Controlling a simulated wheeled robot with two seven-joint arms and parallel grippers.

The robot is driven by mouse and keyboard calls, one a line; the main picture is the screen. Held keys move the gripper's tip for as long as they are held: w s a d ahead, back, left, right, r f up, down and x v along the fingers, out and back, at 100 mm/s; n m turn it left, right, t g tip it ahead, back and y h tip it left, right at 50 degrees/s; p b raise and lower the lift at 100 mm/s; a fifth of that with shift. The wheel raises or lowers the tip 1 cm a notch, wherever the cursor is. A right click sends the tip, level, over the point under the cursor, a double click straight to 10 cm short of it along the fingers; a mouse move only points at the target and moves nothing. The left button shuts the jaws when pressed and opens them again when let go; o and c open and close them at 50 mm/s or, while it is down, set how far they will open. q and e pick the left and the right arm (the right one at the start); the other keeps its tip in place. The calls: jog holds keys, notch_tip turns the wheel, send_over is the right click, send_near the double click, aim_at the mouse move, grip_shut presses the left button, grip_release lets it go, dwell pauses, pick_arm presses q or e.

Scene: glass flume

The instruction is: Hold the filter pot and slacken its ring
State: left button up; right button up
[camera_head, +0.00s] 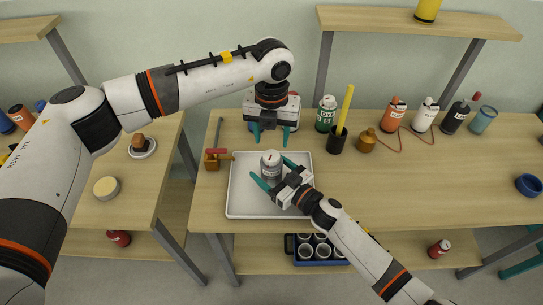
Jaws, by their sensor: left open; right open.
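The filter pot (271,167) is a grey cylinder standing upright in a white tray (242,205), with a paler top that looks like its ring. My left gripper (272,138) is open and points down above and behind the pot, apart from it. My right gripper (269,170) is open and comes in from the lower right. Its teal fingers lie on either side of the pot, one at the near left and one at the far right. I cannot tell whether they touch it.
Several bottles line the back. The table's right middle is clear. A blue crate (293,257) sits below.

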jog(key=shift+s+d, duration=0.1)
jog(key=v, duration=1.1)
jog(key=shift+s+d, duration=0.25)
